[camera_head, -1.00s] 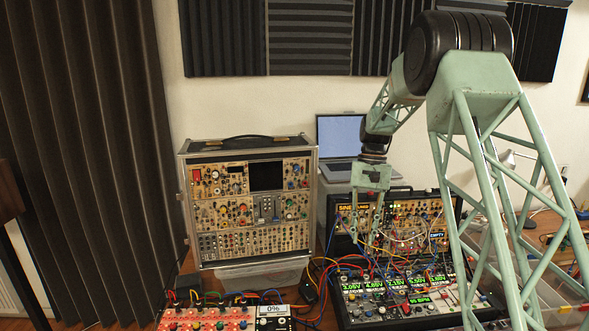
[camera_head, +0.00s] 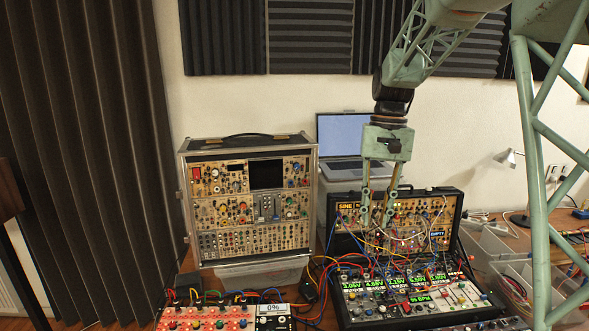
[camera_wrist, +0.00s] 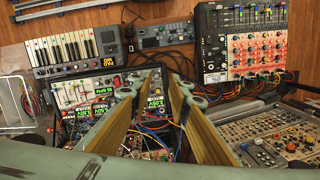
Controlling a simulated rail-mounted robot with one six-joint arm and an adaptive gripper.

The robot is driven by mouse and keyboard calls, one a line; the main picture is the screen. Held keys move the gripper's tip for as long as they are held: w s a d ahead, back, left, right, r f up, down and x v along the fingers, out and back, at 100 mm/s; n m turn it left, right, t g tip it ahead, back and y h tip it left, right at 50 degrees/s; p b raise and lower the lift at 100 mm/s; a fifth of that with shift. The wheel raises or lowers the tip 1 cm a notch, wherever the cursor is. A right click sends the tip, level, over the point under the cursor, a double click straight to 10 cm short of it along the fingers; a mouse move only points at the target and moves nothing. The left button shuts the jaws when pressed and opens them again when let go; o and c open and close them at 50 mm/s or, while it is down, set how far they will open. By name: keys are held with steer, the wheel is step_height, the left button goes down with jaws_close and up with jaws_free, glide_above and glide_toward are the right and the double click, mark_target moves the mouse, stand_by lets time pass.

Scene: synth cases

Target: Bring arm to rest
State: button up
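My gripper (camera_head: 376,217) hangs pointing down in front of the open synth case (camera_head: 448,212), in the head view. Its two fingers are apart and nothing shows between them. In the wrist view, my gripper (camera_wrist: 160,82) shows two long fingers with a clear gap, with patch cables and lit modules below. My arm comes in from the upper right, and part of it is outside the head view. The height of the fingertips above the modules is hard to tell.
A tall synth case (camera_head: 252,208) stands left, and a laptop (camera_head: 341,136) is behind. A red-panelled unit (camera_head: 208,318) is at the front. Loose cables (camera_head: 320,268) run between units. A keyboard unit (camera_wrist: 72,52) shows in the wrist view. Clear bins (camera_head: 490,246) stand right.

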steer(key=s+r+n+t+b, duration=0.1)
steer(key=s+r, duration=0.4)
steer(key=s, duration=0.6)
steer(key=s+r+t, duration=0.1)
steer(key=s+r, duration=0.3)
steer(key=s, duration=0.7)
steer(key=s+f+n+t+b, duration=0.1)
steer(key=s+f+t, duration=0.2)
steer(key=s, duration=1.9)
steer(key=shift+s+a+f+h, duration=0.25)
steer(key=shift+f+h, duration=0.05)
steer(key=shift+f, duration=0.3)
steer(key=shift+d, duration=0.2)
